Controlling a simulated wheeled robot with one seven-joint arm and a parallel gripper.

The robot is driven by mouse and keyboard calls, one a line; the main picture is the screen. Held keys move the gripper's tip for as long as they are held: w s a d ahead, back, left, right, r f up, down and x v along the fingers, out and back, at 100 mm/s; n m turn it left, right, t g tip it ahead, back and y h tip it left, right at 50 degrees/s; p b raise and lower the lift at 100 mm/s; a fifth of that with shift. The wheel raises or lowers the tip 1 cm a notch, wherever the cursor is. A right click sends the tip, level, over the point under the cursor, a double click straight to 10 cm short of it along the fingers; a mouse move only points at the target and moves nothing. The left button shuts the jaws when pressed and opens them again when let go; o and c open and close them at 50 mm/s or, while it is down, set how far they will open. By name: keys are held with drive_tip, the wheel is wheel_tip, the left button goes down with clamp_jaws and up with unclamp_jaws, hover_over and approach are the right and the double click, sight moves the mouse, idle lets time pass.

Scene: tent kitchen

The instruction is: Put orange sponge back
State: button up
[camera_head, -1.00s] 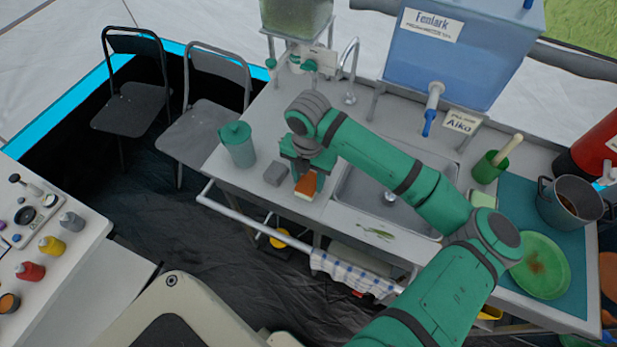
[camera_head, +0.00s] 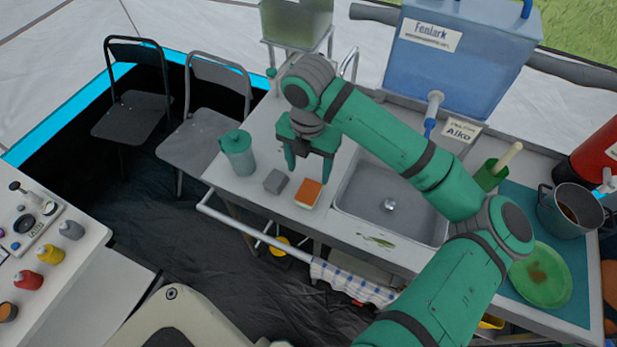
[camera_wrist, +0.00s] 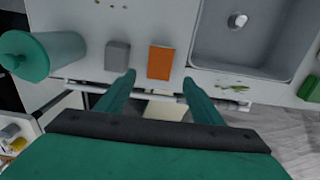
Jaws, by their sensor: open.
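The orange sponge (camera_head: 309,192) lies on the counter between a grey block and the sink, near the counter's front edge. Its top is orange and a paler layer shows below. In the wrist view the sponge (camera_wrist: 160,62) is ahead of the gap between my fingers, beside a grey block (camera_wrist: 117,55). My gripper (camera_head: 308,178) is open and empty, above and behind the sponge in the head view, with its fingers pointing down. In the wrist view my gripper (camera_wrist: 158,80) has its two fingers wide apart, and neither touches the sponge.
The grey block (camera_head: 275,181) and a teal pitcher (camera_head: 238,153) stand left of the sponge. The sink (camera_head: 385,205) is to its right. A green plate (camera_head: 541,275) and a pot (camera_head: 569,211) are at the far right. A checked towel (camera_head: 350,282) hangs from the front rail.

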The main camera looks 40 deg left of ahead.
drive_tip(key=shift+r, duration=1.35)
